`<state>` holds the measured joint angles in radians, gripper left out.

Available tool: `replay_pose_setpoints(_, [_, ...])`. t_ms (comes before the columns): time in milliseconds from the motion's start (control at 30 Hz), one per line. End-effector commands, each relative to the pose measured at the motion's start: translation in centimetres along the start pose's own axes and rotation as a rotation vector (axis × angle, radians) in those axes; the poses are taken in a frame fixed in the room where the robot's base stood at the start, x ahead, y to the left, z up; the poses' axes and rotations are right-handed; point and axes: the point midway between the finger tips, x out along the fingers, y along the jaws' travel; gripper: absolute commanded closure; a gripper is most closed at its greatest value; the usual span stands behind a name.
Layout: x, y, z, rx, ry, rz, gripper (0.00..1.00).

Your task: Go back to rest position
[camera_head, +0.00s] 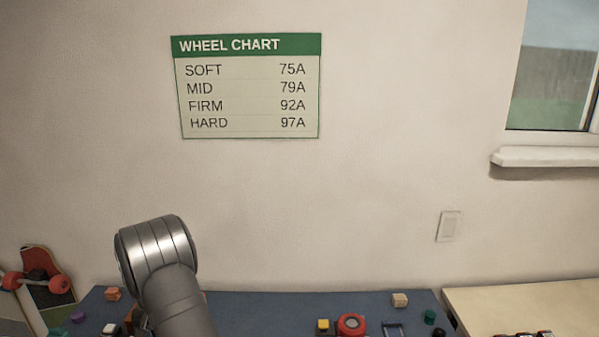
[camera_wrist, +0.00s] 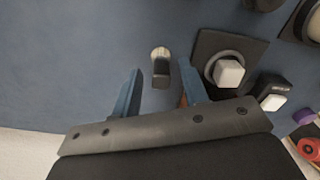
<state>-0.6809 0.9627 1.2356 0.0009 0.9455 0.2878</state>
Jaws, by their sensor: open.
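My gripper (camera_wrist: 160,92) shows in the wrist view with two blue fingers spread apart. It is open, and nothing is clamped between the fingers. A small object with a pale round top and a dark body (camera_wrist: 160,65) lies on the blue surface just beyond the fingertips, roughly in line with the gap. I cannot tell how high the gripper is above it. In the head view my arm rises at the lower left, and the gripper itself is out of view.
The wrist view shows a dark square base with a white block (camera_wrist: 228,72). A skateboard (camera_head: 45,280) leans at left. A pale table (camera_head: 520,303) stands at right.

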Motion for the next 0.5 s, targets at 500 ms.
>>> replay_pose_setpoints(500, [-8.0,0.0,-0.1,0.0,0.003,-0.001,0.6])
